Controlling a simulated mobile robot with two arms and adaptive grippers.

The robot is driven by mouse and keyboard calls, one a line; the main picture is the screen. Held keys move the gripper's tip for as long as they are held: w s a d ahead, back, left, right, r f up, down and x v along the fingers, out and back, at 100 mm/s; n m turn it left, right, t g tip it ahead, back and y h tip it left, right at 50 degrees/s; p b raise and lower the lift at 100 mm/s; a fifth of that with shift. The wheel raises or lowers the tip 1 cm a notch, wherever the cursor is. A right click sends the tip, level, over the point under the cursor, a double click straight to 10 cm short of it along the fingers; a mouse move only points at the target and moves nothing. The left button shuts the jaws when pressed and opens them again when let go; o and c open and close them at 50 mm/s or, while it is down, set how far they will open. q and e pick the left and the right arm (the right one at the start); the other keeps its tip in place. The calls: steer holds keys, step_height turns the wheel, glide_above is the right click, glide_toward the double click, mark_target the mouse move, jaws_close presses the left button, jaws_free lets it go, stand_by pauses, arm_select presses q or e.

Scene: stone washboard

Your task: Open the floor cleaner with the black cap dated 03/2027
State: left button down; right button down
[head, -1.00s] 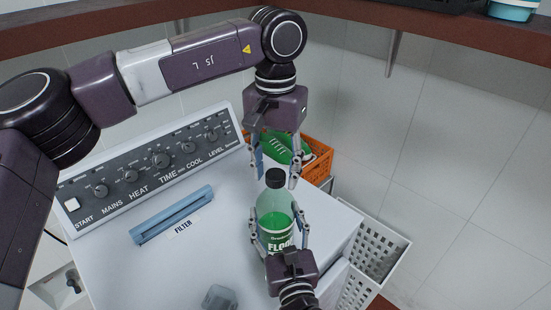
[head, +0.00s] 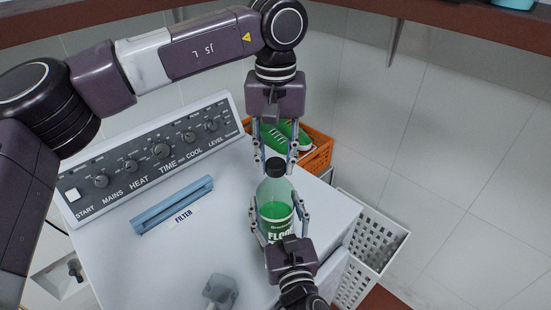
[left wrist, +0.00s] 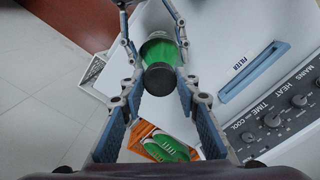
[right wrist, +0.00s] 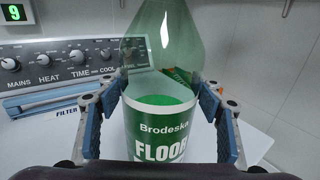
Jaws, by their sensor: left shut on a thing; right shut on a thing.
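The floor cleaner bottle (head: 275,212) is clear with green liquid and a green label reading "FLOOR". It stands upright above the white machine top, and its label shows large in the right wrist view (right wrist: 160,128). Its black cap (head: 276,167) is on; the left wrist view shows the cap (left wrist: 160,78) from above. My left gripper (head: 276,165) points down from above, shut on the cap, one finger on each side. My right gripper (head: 278,220) is shut on the bottle's body from the front. No date can be read.
The white machine (head: 120,265) has a knob panel (head: 150,155) at the back and a blue filter handle (head: 172,206). An orange crate (head: 320,157) with green shoes is behind the bottle. A white basket (head: 375,245) stands right.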

arm_select(q)
steer(key=n, duration=0.7)
steer(key=shift+n, duration=0.3)
steer(key=n, duration=1.2)
steer(key=shift+w+n, duration=0.1)
steer(key=shift+n, duration=0.2)
steer(key=n, duration=0.5)
steer(key=shift+r, duration=0.1)
steer(key=n, duration=0.4)
steer(key=shift+w, duration=0.1)
steer(key=n, duration=0.3)
steer(key=shift+n, duration=0.4)
steer(key=n, duration=0.5)
steer(key=shift+n, duration=0.3)
steer(key=n, duration=1.1)
steer(key=shift+a+r+n, duration=0.1)
steer(key=shift+n, duration=0.2)
